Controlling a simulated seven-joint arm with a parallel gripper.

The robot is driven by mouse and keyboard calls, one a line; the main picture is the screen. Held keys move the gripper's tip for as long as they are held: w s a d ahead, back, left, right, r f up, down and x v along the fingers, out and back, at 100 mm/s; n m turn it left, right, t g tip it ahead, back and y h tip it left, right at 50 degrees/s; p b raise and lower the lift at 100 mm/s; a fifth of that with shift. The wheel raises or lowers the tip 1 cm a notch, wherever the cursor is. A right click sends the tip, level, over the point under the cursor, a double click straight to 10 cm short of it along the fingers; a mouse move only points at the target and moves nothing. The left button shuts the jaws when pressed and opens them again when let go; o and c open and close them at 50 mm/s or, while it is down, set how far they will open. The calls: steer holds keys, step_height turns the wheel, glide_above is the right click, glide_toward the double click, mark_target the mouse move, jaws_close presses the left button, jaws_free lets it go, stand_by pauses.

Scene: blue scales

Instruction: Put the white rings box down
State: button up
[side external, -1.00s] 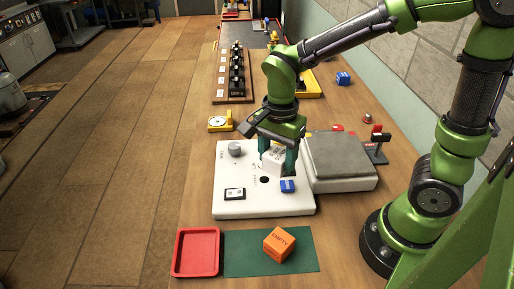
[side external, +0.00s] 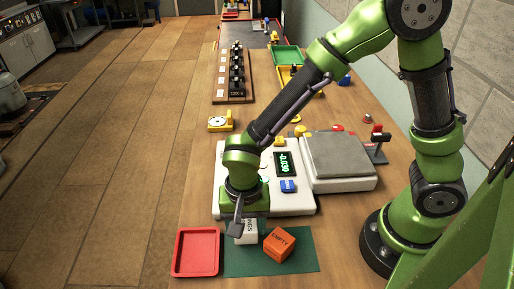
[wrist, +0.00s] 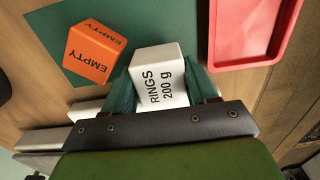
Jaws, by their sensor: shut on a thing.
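The white rings box (wrist: 158,75), printed "RINGS 200 g", is between the two green fingers of my gripper (wrist: 162,88) in the wrist view. My gripper (side external: 245,224) is shut on it. In the side view the white box (side external: 247,236) shows below my gripper, over the back part of the green mat (side external: 240,263). I cannot tell whether its underside touches the mat. The orange "EMPTY" box (side external: 279,244) sits on the mat just right of it, and also shows in the wrist view (wrist: 91,52).
A red tray (side external: 197,252) lies left of the mat, empty. The white scale panel (side external: 293,205) with a lit green display (side external: 284,163) is behind the mat. A grey-topped scale (side external: 340,155) stands to its right. The front of the mat is clear.

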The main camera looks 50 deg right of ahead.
mark_target(246, 223)
steer(key=shift+f, duration=0.95)
steer(key=shift+f, duration=0.1)
steer(key=o, duration=1)
steer(key=shift+o, duration=0.2)
step_height(246, 223, up, 12)
steer(key=s+d+r+n+t+y, duration=0.1)
steer(key=s+d+r+n+t, duration=0.1)
steer(key=d+r, duration=0.3)
steer(key=s+d+r+n+t+y, duration=0.1)
steer(key=d+r+t, duration=0.4)
steer(key=d, duration=0.7)
steer(key=shift+s+r+n, duration=0.45)
steer(key=shift+r+n, duration=0.3)
steer(key=shift+n, duration=0.25)
